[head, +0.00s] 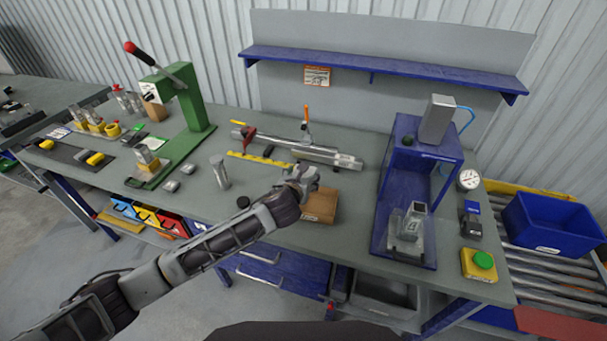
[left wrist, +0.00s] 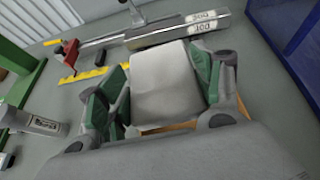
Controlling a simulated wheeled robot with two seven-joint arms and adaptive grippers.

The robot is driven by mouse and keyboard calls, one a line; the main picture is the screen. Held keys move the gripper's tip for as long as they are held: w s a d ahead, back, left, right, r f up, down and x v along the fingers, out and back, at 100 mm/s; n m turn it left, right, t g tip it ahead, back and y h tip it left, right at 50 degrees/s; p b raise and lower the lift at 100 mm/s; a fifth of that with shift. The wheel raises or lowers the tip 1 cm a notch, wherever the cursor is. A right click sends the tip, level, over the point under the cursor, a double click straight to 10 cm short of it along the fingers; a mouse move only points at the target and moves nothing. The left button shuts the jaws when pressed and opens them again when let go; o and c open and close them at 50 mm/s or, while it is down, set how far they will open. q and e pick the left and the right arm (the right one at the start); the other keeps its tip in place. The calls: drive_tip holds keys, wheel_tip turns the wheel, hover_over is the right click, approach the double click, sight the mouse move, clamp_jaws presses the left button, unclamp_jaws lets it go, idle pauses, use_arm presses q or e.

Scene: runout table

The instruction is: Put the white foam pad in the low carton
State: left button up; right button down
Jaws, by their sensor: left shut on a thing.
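My left gripper (head: 300,180) is above the low carton (head: 320,206), a small brown box near the table's front edge. In the left wrist view, the green-padded fingers of this gripper are shut on the white foam pad (left wrist: 167,82), which sits between them. A strip of the orange-brown carton (left wrist: 165,127) shows just below the pad. The gripper hides much of the carton in the head view, and I cannot tell whether the pad touches it. My right gripper is not in view.
A yellow ruler (head: 258,158) and a metal rail fixture (head: 300,148) lie behind the carton. A blue press (head: 415,180) stands to the right, a green lever press (head: 185,110) to the left. A metal cylinder (head: 219,172) stands left of the gripper.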

use_arm(q)
drive_tip(key=shift+w+f, duration=0.4)
drive_tip(key=shift+f, duration=0.15)
drive_tip(key=shift+s+a, duration=0.1)
drive_tip(key=shift+s, duration=0.1)
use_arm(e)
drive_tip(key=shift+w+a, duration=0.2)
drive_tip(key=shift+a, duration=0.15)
use_arm(q)
drive_tip(key=shift+w, duration=0.15)
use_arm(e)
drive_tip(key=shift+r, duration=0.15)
use_arm(q)
drive_tip(key=shift+p, duration=0.65)
drive_tip(key=shift+f+b, duration=1)
drive_tip(key=shift+f, duration=2.45)
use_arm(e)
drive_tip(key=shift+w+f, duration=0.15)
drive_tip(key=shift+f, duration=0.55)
